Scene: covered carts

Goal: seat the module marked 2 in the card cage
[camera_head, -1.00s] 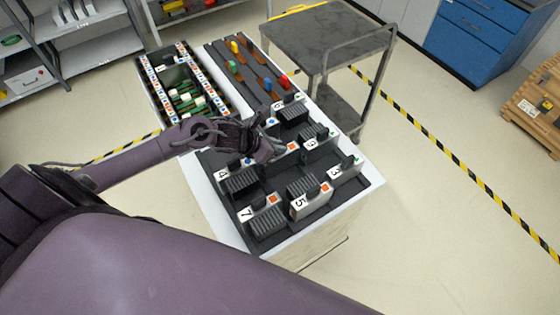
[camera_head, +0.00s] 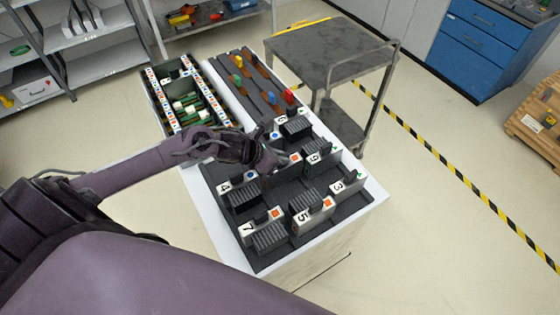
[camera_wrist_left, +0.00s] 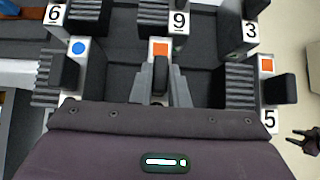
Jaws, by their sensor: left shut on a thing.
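My left gripper (camera_head: 266,160) is shut on the black handle (camera_wrist_left: 160,75) of a module with an orange square (camera_wrist_left: 160,48). That module stands among the others on the dark tray (camera_head: 259,264); its orange square also shows in the head view (camera_head: 295,158). Its number is hidden, so I cannot read a 2, nor tell whether it is lifted. The card cage (camera_head: 150,92), a long dark frame with coloured marks along its rims and green boards inside, lies left of the tray. My right gripper (camera_wrist_left: 306,142) shows small at the right edge of the wrist view, fingers apart.
Modules marked 6 (camera_head: 296,128), 9 (camera_head: 315,156), 3 (camera_head: 345,184), 4 (camera_head: 242,196), 7 (camera_head: 266,236) and 5 (camera_head: 312,213) stand close around the held one. A rack with coloured handles (camera_head: 262,85) lies beside the cage. A grey cart (camera_head: 330,50) stands behind.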

